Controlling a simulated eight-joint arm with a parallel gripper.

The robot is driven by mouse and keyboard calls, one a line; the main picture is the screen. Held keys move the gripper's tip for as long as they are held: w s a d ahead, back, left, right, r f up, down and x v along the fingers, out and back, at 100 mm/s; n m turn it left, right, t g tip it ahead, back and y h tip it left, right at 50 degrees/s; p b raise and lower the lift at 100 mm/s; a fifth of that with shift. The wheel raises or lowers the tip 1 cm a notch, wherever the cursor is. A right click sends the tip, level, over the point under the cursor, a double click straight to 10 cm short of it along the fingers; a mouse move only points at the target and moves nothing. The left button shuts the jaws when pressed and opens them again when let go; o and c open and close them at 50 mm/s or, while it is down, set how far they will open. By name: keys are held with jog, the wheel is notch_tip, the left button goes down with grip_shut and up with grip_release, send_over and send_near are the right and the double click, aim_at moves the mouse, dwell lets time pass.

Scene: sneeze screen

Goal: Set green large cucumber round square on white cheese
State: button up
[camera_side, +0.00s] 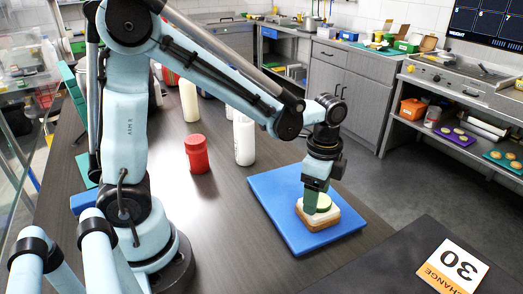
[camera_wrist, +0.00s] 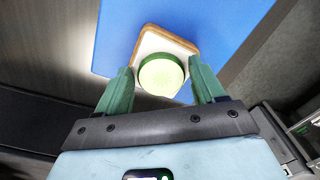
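The large round cucumber slice (camera_side: 323,203), pale green with a dark green rim, lies on the white cheese (camera_side: 333,213). The cheese is a white square on a brown-edged bread slice (camera_side: 326,223). In the wrist view the cucumber (camera_wrist: 161,75) covers the near part of the cheese (camera_wrist: 152,44), towards my gripper. My gripper (camera_side: 316,196) points down at the stack. In the wrist view its green fingers (camera_wrist: 159,75) stand apart on either side of the cucumber, with narrow gaps showing. One finger hides part of the cucumber in the side view.
The stack rests on a blue board (camera_side: 278,199) on the dark table. A red jar (camera_side: 197,154) and white bottles (camera_side: 244,140) stand to the left of the board. A dark mat with an orange-and-white card (camera_side: 452,268) lies at the front right.

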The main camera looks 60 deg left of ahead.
jog(key=shift+o, duration=1.2)
notch_tip(320, 180, up, 12)
jog(key=s+a+f+n+t, duration=0.4)
jog(key=s+n+t, duration=0.2)
jog(key=n, duration=0.6)
jog(key=shift+s+a+f+t, duration=0.2)
jog(key=shift+s+f+t, duration=0.05)
jog(key=shift+t, duration=0.35)
